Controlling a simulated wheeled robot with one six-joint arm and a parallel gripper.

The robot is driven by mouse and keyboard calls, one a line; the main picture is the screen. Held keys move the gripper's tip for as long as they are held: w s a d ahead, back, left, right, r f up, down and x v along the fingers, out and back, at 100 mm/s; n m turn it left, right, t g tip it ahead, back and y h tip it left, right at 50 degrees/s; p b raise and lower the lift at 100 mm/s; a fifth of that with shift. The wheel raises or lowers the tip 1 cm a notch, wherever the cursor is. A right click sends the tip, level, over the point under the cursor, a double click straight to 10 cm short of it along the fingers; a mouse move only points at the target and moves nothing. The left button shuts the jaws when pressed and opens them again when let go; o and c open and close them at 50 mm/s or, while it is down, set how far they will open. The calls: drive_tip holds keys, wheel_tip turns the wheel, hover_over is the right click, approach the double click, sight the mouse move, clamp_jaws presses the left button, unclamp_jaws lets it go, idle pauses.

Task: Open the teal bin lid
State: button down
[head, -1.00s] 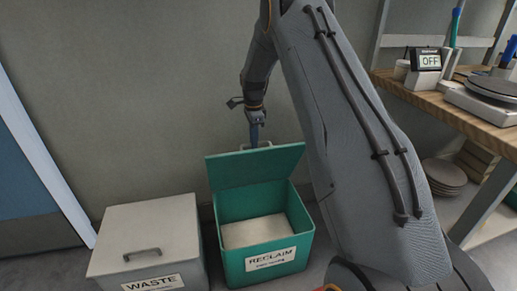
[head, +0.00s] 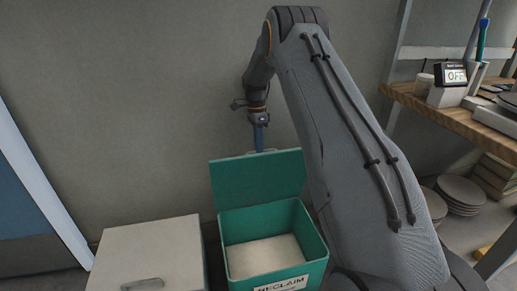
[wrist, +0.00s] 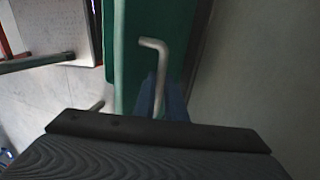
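The teal bin (head: 318,248) stands on the floor with its lid (head: 258,180) raised, tilted up at the back edge. The lid's inner side faces the head camera and the bin's mouth is open, with pale material (head: 265,256) inside. My gripper (head: 260,147) is behind the lid's top edge, pointing down. In the wrist view, the lid's outer side (wrist: 125,75) shows with its bent metal handle (wrist: 153,45). My blue fingers (wrist: 160,97) lie close on both sides of the handle bar and look shut on it. The far end of the grip is partly hidden.
A closed pale bin (head: 150,252) with a lid handle stands to the left of the teal bin. The wall is close behind.

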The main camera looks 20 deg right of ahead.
drive_tip(key=c, duration=2)
unclamp_jaws()
drive_tip(key=shift+s+a+f, duration=0.1)
drive_tip(key=shift+a+f, duration=0.2)
drive_tip(key=shift+f, duration=0.15)
drive_tip(key=shift+o, duration=0.9)
drive_tip(key=shift+d+r, duration=0.2)
drive_tip(key=shift+d, duration=0.05)
drive_tip(key=s+v, duration=0.2)
drive_tip(key=v, duration=0.7)
drive_tip(key=shift+r, duration=0.6)
drive_tip(key=shift+w+a, duration=0.1)
drive_tip(key=shift+a, duration=0.05)
